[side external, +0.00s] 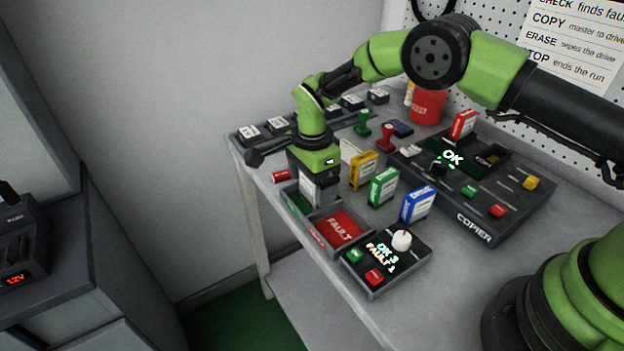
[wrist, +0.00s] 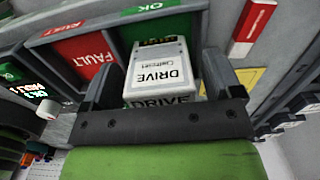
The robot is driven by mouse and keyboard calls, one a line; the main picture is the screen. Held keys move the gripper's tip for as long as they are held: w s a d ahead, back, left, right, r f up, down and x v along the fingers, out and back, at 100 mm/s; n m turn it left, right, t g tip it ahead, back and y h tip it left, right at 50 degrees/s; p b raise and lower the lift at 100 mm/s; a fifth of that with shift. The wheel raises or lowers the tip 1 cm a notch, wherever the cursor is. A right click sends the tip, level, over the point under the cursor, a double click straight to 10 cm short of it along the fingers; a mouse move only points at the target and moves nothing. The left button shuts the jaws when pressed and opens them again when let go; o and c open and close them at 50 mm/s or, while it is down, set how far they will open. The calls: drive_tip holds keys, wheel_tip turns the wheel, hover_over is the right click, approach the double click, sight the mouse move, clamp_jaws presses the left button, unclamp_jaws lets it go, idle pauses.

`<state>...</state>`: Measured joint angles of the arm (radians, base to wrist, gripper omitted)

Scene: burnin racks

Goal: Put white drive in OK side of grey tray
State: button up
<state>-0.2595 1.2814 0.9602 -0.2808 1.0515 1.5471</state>
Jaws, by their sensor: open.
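The white drive (side external: 307,187) is upright at the OK side of the grey tray (side external: 312,231), with its label facing the wrist camera (wrist: 160,72). In the wrist view, it stands within the green OK compartment (wrist: 178,27); its lower end is hidden by my gripper. My gripper (side external: 318,190) is open, with one finger on each side of the drive in the wrist view (wrist: 162,80). I cannot tell whether either finger touches it. The red FAULT compartment (side external: 339,227) is empty.
Yellow (side external: 363,170), green (side external: 384,187) and blue (side external: 417,205) drives stand right of the tray. A counter box (side external: 386,262) with a white knob is in front. The copier (side external: 480,190) holds a red drive (side external: 463,125). Red (side external: 386,138) and green (side external: 363,124) stamps stand behind.

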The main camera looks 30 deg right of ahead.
drive_tip(key=shift+r, duration=0.1)
drive_tip(key=s+d+r+n+t+y, duration=0.1)
drive_tip(key=s+d+r+n, duration=0.1)
drive_tip(key=r, duration=0.9)
drive_tip(key=s+d+r+n+t, duration=0.1)
drive_tip(key=s+r+n, duration=0.1)
drive_tip(key=r, duration=1)
drive_tip(key=s+d+r+n+t+y, duration=0.1)
drive_tip(key=s+d+r+n+t, duration=0.2)
drive_tip(key=s, duration=0.5)
drive_tip(key=s+d+r+n, duration=0.1)
drive_tip(key=s+r+n, duration=0.2)
drive_tip(key=s+r, duration=0.3)
drive_tip(key=s+d+f+n+t, duration=0.1)
drive_tip(key=s+f+n+t, duration=0.1)
drive_tip(key=s, duration=0.7)
drive_tip(key=shift+d+f+n, duration=0.15)
drive_tip(key=shift+f+n, duration=0.75)
drive_tip(key=shift+n, duration=0.1)
